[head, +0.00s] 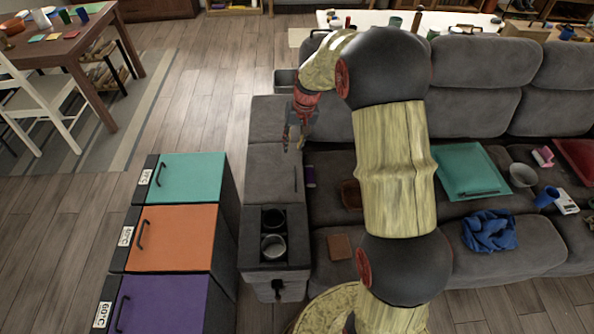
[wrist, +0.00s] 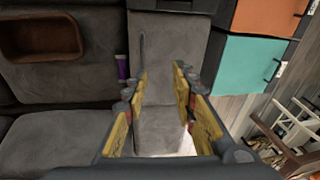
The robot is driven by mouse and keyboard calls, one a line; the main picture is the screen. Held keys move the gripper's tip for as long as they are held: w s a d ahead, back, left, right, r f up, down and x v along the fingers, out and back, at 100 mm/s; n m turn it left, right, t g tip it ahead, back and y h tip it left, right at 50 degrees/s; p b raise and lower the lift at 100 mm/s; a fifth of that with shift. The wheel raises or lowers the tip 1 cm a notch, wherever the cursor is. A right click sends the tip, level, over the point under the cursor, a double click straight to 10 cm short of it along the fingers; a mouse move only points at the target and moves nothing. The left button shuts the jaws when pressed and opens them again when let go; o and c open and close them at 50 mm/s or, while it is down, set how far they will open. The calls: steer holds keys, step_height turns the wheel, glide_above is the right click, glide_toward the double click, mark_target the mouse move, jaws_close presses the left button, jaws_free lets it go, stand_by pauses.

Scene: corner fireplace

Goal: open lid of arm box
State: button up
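The arm box is the grey sofa's left armrest, and its flat padded lid (head: 270,178) lies down flush. A thin dark handle (head: 295,179) runs along the lid's right edge. In the wrist view the lid (wrist: 172,55) is seen between and beyond my fingers, with the handle (wrist: 142,46) near its left edge. My gripper (head: 293,147) hangs above the rear part of the armrest, apart from the handle. In the wrist view its yellow-padded fingers (wrist: 160,82) are spread with nothing between them.
A purple can (head: 310,177) stands beside the armrest, on the seat side. Cup holders (head: 272,233) are at the armrest's front. Teal (head: 192,178), orange (head: 180,236) and purple (head: 164,304) bins stand left of it. A brown tray (wrist: 40,38) lies on the seat.

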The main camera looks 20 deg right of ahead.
steer(key=shift+m+g+y, duration=0.3)
steer(key=shift+m+g, duration=0.1)
steer(key=shift+m, duration=0.1)
steer(key=w+d+f, duration=0.1)
steer(key=f, duration=0.6)
steer(key=w+d+f+b, duration=0.1)
steer(key=f, duration=0.6)
steer(key=w+f+b, duration=0.1)
steer(key=f, duration=0.6)
steer(key=shift+w+d+f, duration=0.25)
steer(key=shift+w+d, duration=0.1)
steer(key=shift+d, duration=0.05)
jaws_close()
